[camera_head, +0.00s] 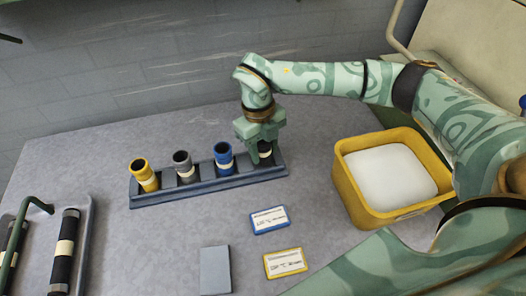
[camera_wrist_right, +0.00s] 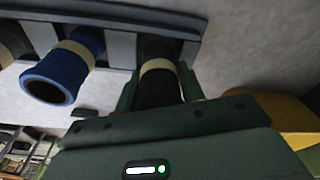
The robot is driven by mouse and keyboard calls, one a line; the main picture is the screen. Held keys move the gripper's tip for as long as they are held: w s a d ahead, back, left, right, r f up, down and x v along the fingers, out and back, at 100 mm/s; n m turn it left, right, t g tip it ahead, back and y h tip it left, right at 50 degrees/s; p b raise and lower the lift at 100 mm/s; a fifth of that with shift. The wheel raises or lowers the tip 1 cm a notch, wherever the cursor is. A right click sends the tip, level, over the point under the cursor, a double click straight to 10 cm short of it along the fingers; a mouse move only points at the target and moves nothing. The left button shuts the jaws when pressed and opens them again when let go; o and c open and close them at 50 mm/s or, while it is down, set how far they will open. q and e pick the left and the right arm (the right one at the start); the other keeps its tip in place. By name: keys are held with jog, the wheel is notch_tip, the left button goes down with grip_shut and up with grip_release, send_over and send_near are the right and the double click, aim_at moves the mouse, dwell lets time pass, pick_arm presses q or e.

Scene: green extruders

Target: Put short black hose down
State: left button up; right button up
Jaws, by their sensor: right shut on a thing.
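The short black hose (camera_head: 265,149) has a cream band and stands in the right end slot of the dark grey rack (camera_head: 160,200). My right gripper (camera_head: 262,150) is shut on it from above and partly hides it. In the right wrist view the black hose (camera_wrist_right: 158,82) sits between the green fingers, in line with the rack (camera_wrist_right: 120,45). Whether it rests fully on the slot's floor cannot be seen. My left gripper is not in view.
Yellow (camera_head: 145,177), grey (camera_head: 183,165) and blue (camera_head: 224,158) hoses stand in the other slots. A yellow bin (camera_head: 350,192) with white contents is at the right. Two label cards (camera_head: 269,220) and a grey plate (camera_head: 215,270) lie in front. A tray (camera_head: 85,240) holds longer black hoses.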

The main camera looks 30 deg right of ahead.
jog(key=shift+f, duration=0.55)
jog(key=shift+f, duration=0.15)
jog(key=o, duration=1)
jog(key=shift+o, duration=0.2)
jog(key=r, duration=0.4)
jog(key=w+r+p, duration=0.1)
jog(key=r, duration=0.3)
jog(key=r+p, duration=0.1)
jog(key=r, duration=0.3)
jog(key=shift+w+a+r, duration=0.1)
jog(key=shift+w+a, duration=0.05)
jog(key=shift+w, duration=0.25)
